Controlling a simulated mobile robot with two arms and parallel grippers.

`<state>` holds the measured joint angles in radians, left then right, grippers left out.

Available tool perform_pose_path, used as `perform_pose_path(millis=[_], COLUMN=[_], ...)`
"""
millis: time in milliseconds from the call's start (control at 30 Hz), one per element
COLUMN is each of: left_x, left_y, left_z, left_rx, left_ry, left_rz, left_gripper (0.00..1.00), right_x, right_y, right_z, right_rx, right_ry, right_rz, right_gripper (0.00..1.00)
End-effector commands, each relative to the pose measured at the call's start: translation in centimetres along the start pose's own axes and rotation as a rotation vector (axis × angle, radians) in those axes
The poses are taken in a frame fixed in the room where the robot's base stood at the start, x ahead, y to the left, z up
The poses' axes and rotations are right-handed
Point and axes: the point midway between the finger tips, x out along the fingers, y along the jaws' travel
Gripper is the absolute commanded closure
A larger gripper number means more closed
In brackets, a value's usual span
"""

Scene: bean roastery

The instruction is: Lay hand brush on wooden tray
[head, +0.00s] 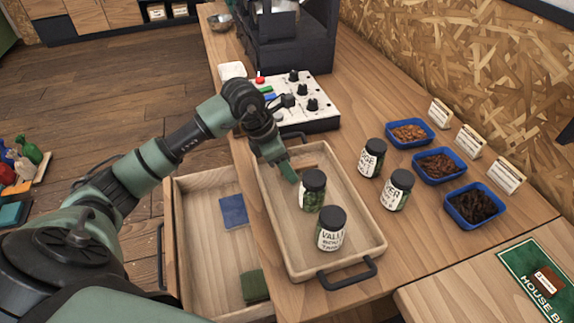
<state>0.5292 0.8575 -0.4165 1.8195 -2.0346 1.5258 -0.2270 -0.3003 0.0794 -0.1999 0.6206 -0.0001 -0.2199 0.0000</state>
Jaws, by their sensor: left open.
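The wooden tray (345,262) with black handles rests on the counter, its left side over an open drawer. In its far part lies a reddish-brown wooden piece (308,167), which looks like the hand brush; my left gripper partly hides it. My left gripper (289,171) is open, pointing down at the far end of the tray, right beside this piece. I cannot tell whether they touch. Two dark-lidded jars, one with green contents (312,191) and one with a white label (331,230), stand upright in the tray. My right gripper is out of view.
Two more jars (371,158) (397,190) stand right of the tray. Blue bins of beans (409,131) with small cards line the counter behind them. A white control box (305,104) sits beyond the tray. The open drawer (200,245) holds a blue cloth (233,211) and a green one (254,286).

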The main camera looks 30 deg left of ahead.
Motion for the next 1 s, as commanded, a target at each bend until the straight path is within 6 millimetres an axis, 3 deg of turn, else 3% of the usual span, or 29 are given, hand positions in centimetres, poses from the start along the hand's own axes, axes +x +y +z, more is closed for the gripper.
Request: perform_pose_path(millis=[500,700,1000], left_x=[-10.1,-11.6,-11.7], left_y=[0.1,0.1,0.0], left_z=[0.0,0.0,0.0], left_rx=[0.0,0.0,0.0], left_ry=[-0.002,-0.001,-0.001], left_rz=[0.006,0.003,0.002], left_gripper=[0.52,0.52,0.52], right_x=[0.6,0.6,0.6], right_y=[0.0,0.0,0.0], right_z=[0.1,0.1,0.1], right_rx=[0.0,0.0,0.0], right_ry=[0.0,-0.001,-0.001], right_rz=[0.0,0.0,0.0], right_gripper=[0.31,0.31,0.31])
